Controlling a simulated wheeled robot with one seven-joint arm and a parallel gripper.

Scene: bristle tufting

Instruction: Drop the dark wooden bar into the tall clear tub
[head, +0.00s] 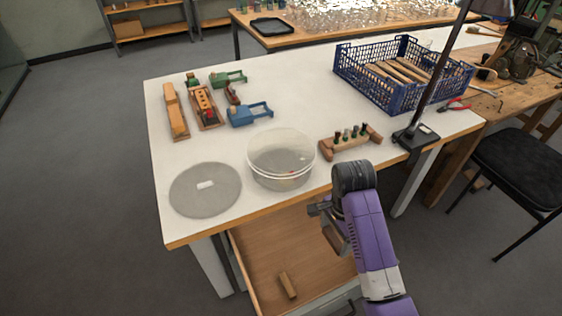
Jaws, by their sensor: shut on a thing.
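My gripper (322,212) is beyond the table's front edge, above the open drawer, to the right of and below the tub in the picture. It is shut on a brown wooden bar (335,238), which hangs below it and is partly hidden by my purple arm. The tall clear tub (282,150) stands open on the white table near the front edge. Small reddish bits show faintly low in the tub, too blurred to name. A round grey lid (205,190) with a white label lies flat to the left of the tub.
An open wooden drawer (262,262) under the table holds another wooden block (288,285). A wooden rack with pegs (350,142) stands right of the tub. A lamp post (440,75) and a blue crate (385,95) are farther right. Wooden and coloured fixtures (205,108) sit back left.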

